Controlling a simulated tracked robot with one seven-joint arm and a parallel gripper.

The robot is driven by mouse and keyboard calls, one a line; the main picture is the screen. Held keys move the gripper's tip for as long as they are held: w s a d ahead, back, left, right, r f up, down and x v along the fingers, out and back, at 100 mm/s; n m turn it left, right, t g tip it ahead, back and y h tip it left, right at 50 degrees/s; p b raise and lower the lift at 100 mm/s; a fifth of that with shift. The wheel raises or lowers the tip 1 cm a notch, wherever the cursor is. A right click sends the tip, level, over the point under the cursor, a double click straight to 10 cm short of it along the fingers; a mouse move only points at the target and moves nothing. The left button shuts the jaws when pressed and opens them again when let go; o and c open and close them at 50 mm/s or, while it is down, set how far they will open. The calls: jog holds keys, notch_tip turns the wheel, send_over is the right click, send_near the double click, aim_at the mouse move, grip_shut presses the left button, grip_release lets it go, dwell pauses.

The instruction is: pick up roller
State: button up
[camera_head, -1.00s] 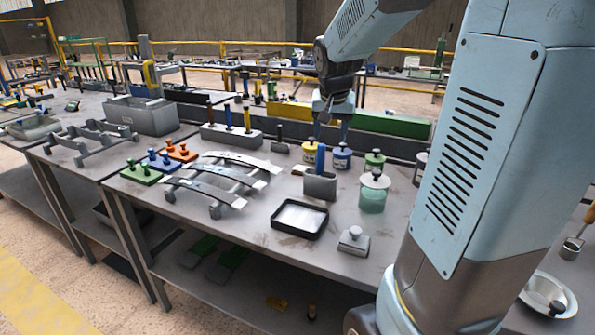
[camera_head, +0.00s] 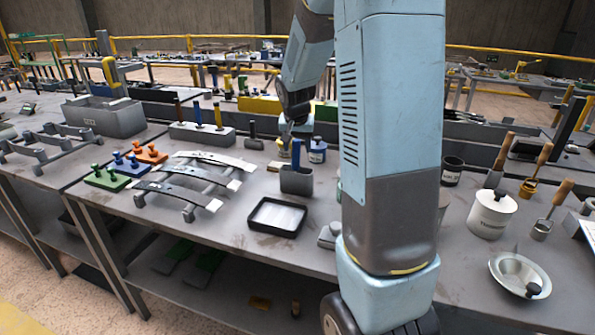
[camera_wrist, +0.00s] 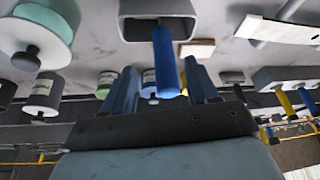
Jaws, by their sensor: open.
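The roller's blue handle (camera_wrist: 167,65) stands up out of a grey box-shaped holder (camera_head: 297,182); the rest of it is hidden inside. The handle also shows in the head view (camera_head: 296,153). My gripper (camera_wrist: 162,78) is open, with one finger on each side of the handle. A gap shows between the handle and each finger, so nothing is gripped. In the head view my gripper (camera_head: 298,132) is at the upper part of the handle, above the holder.
A black tray (camera_head: 277,217) lies in front of the holder. Curved metal strips on a rack (camera_head: 190,188) are to the left. A grey block with upright tools (camera_head: 202,134) and labelled pots (camera_head: 317,152) stand behind. A white pot (camera_head: 492,214) and metal bowl (camera_head: 520,275) are right.

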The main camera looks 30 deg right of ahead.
aim_at(296, 151)
jog(key=shift+a+x, duration=0.15)
jog(key=shift+x, duration=1.3)
jog(key=shift+a+x, duration=0.15)
jog(key=shift+x, duration=1.25)
jog(key=shift+w, duration=0.15)
jog(key=shift+c, duration=0.2)
